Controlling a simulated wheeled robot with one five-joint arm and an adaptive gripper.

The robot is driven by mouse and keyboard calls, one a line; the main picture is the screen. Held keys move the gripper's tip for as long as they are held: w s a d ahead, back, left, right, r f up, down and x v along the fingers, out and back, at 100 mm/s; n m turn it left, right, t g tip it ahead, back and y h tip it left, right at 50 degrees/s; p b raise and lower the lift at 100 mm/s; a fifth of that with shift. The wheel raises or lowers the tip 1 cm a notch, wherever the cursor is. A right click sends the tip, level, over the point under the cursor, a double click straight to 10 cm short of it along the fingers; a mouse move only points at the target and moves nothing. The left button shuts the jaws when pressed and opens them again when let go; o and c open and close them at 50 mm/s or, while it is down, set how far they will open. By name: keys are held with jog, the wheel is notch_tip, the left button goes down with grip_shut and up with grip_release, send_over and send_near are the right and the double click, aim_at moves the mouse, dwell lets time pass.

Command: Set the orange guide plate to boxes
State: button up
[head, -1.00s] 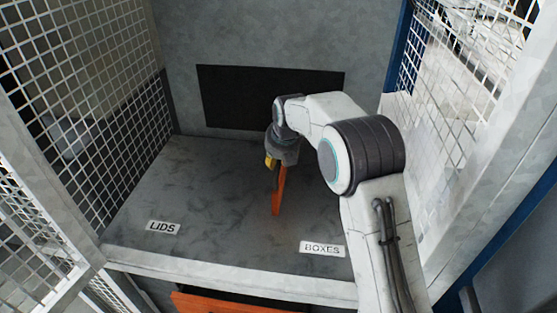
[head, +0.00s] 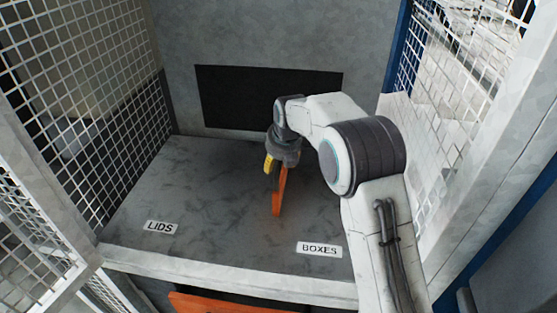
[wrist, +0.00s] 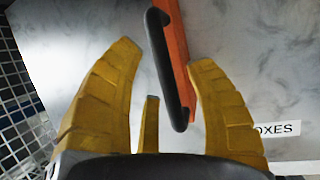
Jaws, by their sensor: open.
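The orange guide plate (head: 279,192) stands on edge on the grey bench floor, between the LIDS label (head: 161,227) and the BOXES label (head: 319,250). In the wrist view the orange plate (wrist: 176,45) carries a black bar handle (wrist: 167,70). My gripper (head: 272,165) is just above the plate and partly hides its top. In the wrist view its yellow fingers are spread wide, with the handle between them, nearer the right finger. Contact with the handle cannot be made out. The BOXES label (wrist: 276,129) lies to the right there, partly cut by the finger.
White mesh walls (head: 85,110) stand at the left and right (head: 445,130). A dark panel (head: 240,95) is on the back wall. An orange drawer-like edge (head: 235,303) shows below the front ledge (head: 225,277). The bench floor around both labels is clear.

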jog(key=shift+r, duration=0.1)
jog(key=v, duration=1.2)
jog(key=shift+d, duration=0.1)
